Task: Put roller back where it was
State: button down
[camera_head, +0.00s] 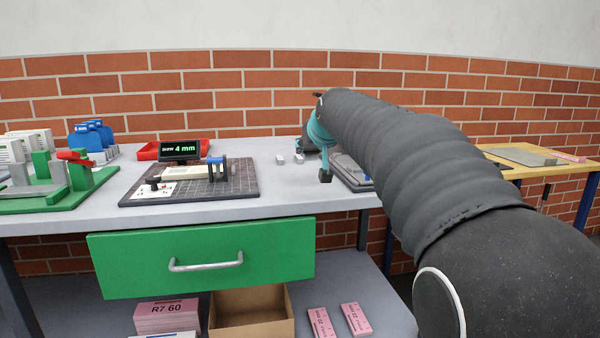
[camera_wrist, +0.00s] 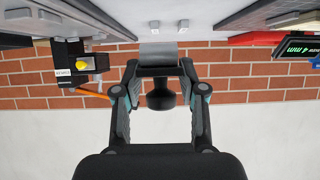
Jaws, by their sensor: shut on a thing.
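My gripper (camera_wrist: 158,70) is shut on a piece with a black rounded knob (camera_wrist: 160,94) and a grey block-like end (camera_wrist: 162,52), which I take to be the roller. The wrist view is upside down, and the grey end sticks out beyond the fingertips. In the head view my gripper (camera_head: 324,172) hangs at the right part of the grey table (camera_head: 255,205), seemingly above its top. The held piece is hardly visible there. I cannot tell which spot on the table the roller came from.
Two small grey blocks (camera_head: 289,159) lie on the table left of my gripper. A red tray (camera_head: 148,152) stands behind. A grey device (camera_head: 350,172) sits close right of my gripper, partly behind my arm.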

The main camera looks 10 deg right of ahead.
aim_at(301, 184)
jog(key=a, duration=0.1)
jog(key=f, duration=0.1)
jog(key=a, duration=0.1)
jog(key=shift+s+a+f, duration=0.25)
jog(key=shift+s+a, duration=0.05)
jog(key=shift+s, duration=0.05)
jog(key=shift+f, duration=2)
jog(key=c, duration=0.7)
grip_release()
jog(key=shift+f, duration=0.15)
jog(key=shift+o, duration=0.2)
jog(key=shift+s+r, duration=0.1)
jog(key=shift+r, duration=0.1)
jog(key=b+v, duration=0.1)
jog(key=v, duration=1)
jog(key=shift+s, duration=0.35)
jog(key=shift+r, duration=0.1)
